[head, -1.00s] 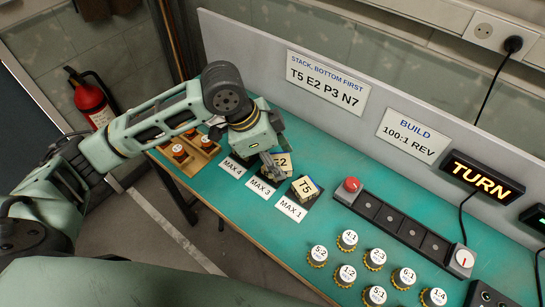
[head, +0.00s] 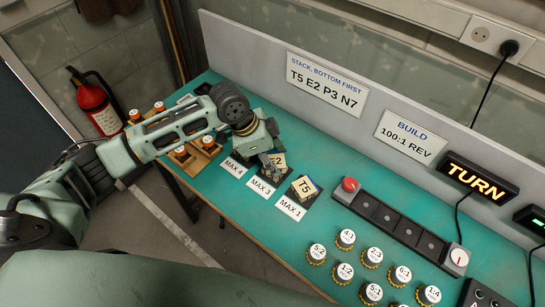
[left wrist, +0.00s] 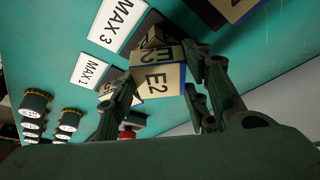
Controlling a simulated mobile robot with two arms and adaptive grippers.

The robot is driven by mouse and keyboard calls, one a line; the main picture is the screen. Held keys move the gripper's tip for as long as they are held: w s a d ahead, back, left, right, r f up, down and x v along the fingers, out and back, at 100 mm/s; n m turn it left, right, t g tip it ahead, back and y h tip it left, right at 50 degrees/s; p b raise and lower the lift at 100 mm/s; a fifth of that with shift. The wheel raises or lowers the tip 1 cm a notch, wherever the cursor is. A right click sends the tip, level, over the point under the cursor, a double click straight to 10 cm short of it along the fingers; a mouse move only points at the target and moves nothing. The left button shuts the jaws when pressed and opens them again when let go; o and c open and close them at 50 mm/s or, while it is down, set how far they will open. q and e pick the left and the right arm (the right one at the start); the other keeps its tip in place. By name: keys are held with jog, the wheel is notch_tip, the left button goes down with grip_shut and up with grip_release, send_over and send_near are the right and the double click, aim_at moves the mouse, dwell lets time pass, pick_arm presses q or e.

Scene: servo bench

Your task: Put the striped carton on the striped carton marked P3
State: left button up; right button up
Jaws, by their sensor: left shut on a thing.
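My left gripper (head: 267,163) is shut on the carton marked E2 (head: 279,160), near the MAX 3 and MAX 4 labels. In the left wrist view E2 (left wrist: 158,80) sits between the two fingers, its dark band and lettering facing the camera. My right gripper is out of view.
Several round ratio-marked caps (head: 373,257) stand at the front right. A dark panel with a red button (head: 350,184) lies along the back. A wooden rack (head: 190,158) with orange-capped items is behind my left arm. Bare green bench (head: 245,215) lies in front of the labels.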

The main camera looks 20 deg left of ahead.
pick_arm(q)
jog(key=shift+f, duration=0.15)
jog(key=o, duration=1.1)
jog(key=shift+o, duration=0.2)
jog(key=b+v, duration=0.1)
jog(key=v, duration=1.1)
jog(key=shift+b, duration=0.3)
